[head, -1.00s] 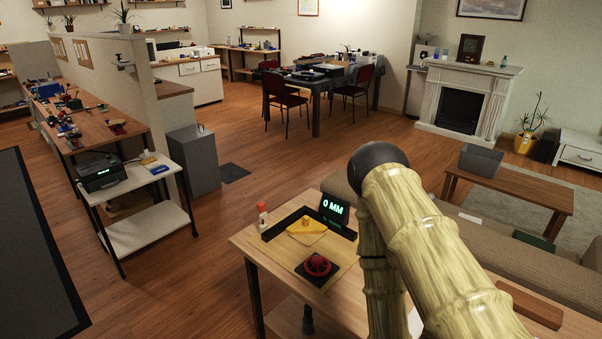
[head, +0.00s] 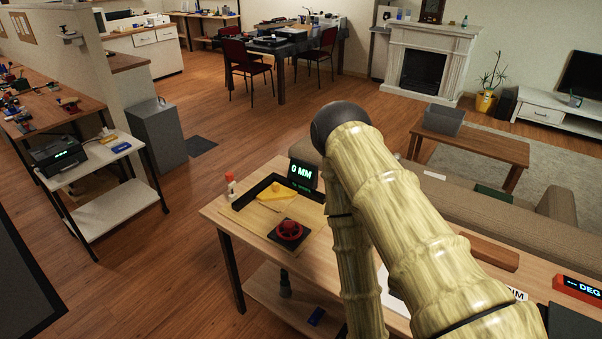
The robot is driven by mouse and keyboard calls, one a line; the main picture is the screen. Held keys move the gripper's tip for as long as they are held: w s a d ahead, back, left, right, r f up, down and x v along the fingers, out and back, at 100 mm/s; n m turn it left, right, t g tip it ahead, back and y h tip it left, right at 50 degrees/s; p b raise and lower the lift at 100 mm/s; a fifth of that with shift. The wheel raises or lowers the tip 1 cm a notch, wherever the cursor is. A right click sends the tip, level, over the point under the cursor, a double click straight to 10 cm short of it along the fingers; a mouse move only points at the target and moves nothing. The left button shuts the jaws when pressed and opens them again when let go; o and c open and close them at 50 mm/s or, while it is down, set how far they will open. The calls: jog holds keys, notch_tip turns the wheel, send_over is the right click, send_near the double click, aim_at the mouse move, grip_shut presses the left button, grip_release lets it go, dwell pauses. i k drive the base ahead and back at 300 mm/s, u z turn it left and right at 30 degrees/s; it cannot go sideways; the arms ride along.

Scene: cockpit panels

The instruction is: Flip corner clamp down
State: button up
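In the head view a wooden workbench (head: 222,210) carries a pale board with a black L-shaped corner frame (head: 252,190). A flat yellow piece with a small raised knob (head: 275,197) lies in that corner; it may be the corner clamp, but I cannot tell whether it is up or down. In front of it a red round knob (head: 290,229) sits on a black square base. A display reading "0 MM" (head: 303,173) stands behind the frame. My arm crosses the bench to the right of these things. My gripper is outside the view.
A brown block (head: 488,252) and a red "DEG" display (head: 578,288) are at the bench's right. A sofa (head: 520,225) backs the bench. A white cart (head: 97,160) stands left, with open floor between.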

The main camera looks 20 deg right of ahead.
aim_at(228, 176)
jog(key=u, duration=0.55)
jog(key=k, duration=0.65)
jog(key=u, duration=1.15)
jog(key=i, duration=1.15)
jog(key=z, duration=0.65)
jog(key=i, duration=0.4)
jog(key=z, duration=0.55)
